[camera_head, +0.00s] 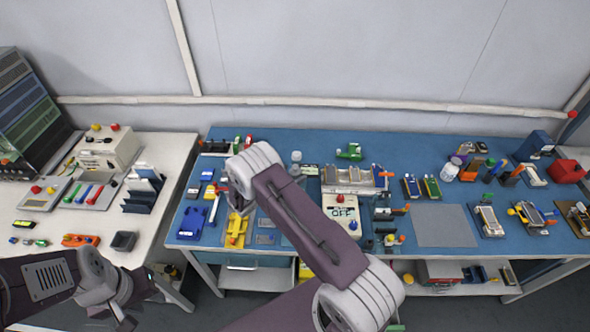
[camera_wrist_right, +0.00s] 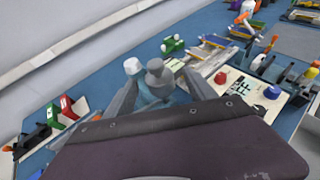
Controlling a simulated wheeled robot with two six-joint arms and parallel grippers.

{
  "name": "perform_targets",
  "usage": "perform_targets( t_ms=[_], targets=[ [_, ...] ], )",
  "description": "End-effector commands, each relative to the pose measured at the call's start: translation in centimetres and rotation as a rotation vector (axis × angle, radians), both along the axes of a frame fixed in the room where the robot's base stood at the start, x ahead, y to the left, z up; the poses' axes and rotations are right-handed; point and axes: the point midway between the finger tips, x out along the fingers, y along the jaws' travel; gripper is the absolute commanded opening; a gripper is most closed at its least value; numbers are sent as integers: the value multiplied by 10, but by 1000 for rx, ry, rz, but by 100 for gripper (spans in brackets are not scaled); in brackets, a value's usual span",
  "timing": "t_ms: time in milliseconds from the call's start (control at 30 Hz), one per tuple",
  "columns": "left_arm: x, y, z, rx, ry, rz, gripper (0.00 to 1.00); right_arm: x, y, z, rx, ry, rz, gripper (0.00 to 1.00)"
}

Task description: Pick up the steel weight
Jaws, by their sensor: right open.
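The steel weight (camera_wrist_right: 157,76) is a grey, knobbed piece in the right wrist view. It stands upright between the two spread fingers of my right gripper (camera_wrist_right: 160,78), with its lower part partly hidden by the gripper. The fingers are open, and I cannot tell whether either touches it. In the head view my right arm hides the weight and the right gripper. My left gripper (camera_head: 122,318) hangs low at the bottom left of the head view, away from the blue table; its finger opening is unclear.
A white-capped bottle (camera_wrist_right: 133,67) stands close beside the weight; it also shows in the head view (camera_head: 296,157). A green device (camera_head: 350,152) and a scale-like box (camera_head: 341,215) are to the right. A grey mat (camera_head: 445,226) on the blue table (camera_head: 420,150) is bare.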

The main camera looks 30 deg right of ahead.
Motion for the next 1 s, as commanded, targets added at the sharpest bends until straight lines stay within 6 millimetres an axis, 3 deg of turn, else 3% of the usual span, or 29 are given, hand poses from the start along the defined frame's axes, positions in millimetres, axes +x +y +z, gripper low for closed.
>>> perform_targets(
  t_ms=[267,367,500,533,867,1000],
  targets=[
    [0,0,2,0,1,0,36,3,-7,-4,0,0,0,65],
    [0,0,2,0,1,0,36,3,-7,-4,0,0,0,42],
    [0,0,2,0,1,0,36,3,-7,-4,0,0,0,4],
    [0,0,2,0,1,0,36,3,-7,-4,0,0,0,0],
    [0,0,1,0,0,0,36,4,-7,-2,-1,-3,-1,0],
    [0,0,-4,0,0,0,36,4,-7,9,0,-5,-1,0]
  ],
)
